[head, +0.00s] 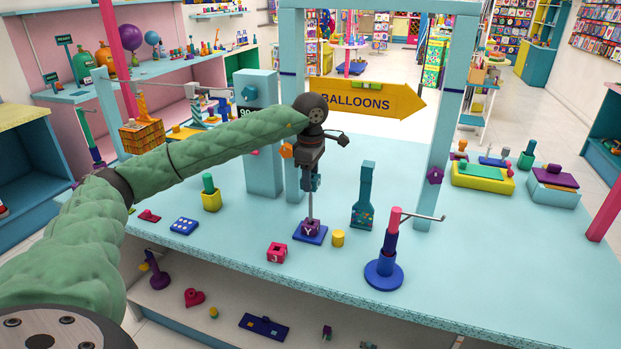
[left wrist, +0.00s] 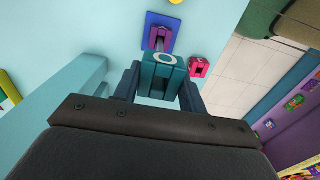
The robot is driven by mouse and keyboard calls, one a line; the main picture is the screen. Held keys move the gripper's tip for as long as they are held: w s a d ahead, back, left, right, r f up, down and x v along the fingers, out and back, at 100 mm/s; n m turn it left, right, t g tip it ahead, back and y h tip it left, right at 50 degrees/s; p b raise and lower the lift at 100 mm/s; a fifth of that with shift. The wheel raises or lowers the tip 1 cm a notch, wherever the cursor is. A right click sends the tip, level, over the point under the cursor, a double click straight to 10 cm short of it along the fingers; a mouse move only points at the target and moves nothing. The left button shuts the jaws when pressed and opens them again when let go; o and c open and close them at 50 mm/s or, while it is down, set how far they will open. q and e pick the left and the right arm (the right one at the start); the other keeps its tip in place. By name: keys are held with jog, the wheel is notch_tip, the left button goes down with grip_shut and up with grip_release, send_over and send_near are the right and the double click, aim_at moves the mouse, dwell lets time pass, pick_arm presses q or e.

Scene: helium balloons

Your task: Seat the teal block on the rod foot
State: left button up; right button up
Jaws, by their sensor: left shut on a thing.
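My left gripper (head: 311,181) is shut on the teal block (left wrist: 160,78), which bears a pale ring mark like an O. In the left wrist view the block sits between the two dark fingers; in the head view it is small and partly hidden by them. Below it stands the rod foot, a blue square base (head: 312,238) with a thin upright grey rod (head: 310,206). A purple block marked Y (head: 310,228) sits on the base around the rod. The teal block is well above the purple one, near the rod's upper part; I cannot tell whether the rod passes through it. My right gripper is out of view.
A pink block marked 3 (head: 276,253) and a yellow cylinder (head: 338,238) stand beside the foot. A blue stand with a side arm (head: 384,272) is to the right, a teal bottle shape (head: 363,200) behind. A BALLOONS sign (head: 365,98) hangs behind my gripper between teal posts.

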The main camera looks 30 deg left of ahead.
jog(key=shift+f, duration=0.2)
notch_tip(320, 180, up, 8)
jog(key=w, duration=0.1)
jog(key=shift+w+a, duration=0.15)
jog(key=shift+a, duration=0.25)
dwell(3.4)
